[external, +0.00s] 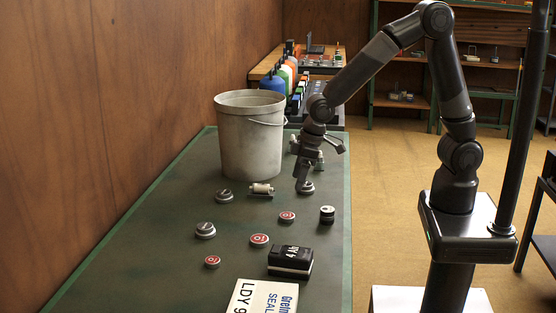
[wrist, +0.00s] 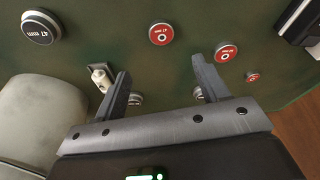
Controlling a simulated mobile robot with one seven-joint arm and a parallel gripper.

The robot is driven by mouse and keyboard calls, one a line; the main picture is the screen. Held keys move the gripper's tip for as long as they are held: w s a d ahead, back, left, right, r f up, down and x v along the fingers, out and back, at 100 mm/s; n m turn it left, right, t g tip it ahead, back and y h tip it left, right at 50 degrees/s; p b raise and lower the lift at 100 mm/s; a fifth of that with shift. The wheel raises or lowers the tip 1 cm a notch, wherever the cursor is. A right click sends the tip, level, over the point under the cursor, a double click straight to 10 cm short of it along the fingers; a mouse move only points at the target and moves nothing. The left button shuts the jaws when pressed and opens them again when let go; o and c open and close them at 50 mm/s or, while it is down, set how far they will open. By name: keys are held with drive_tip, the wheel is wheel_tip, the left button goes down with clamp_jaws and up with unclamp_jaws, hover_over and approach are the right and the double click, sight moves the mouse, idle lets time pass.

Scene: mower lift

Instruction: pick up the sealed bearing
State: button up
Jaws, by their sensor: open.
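Several round, bearing-like parts lie on the green bench; I cannot tell for certain which is the sealed bearing. Three have red faces: one nearest my gripper (external: 287,216), a second (external: 259,239), and a third (external: 212,261). A dark-faced one marked 47 mm (wrist: 40,28) shows at upper left in the wrist view. Two grey ones lie toward the wall, one (external: 224,195) near the bucket and one (external: 205,230) closer to the camera; my fingers partly hide them in the wrist view. My gripper (wrist: 162,68) is open and empty above the bench.
A grey bucket (external: 250,145) stands at the back by the wall. Bare bench lies between the parts.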

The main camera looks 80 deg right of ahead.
drive_tip(key=f, duration=0.2)
hover_over(287, 215)
drive_tip(key=s, duration=0.2)
drive_tip(key=x, duration=0.3)
drive_tip(key=shift+s+d+f, duration=0.2)
drive_tip(key=shift+d+f, duration=0.05)
drive_tip(key=shift+f, duration=0.15)
drive_tip(key=shift+s+x, duration=0.15)
drive_tip(key=shift+x, duration=1.25)
drive_tip(key=shift+s+x, duration=0.2)
drive_tip(key=shift+x, duration=1.2)
drive_tip(key=shift+f, duration=0.1)
drive_tip(key=c, duration=1.1)
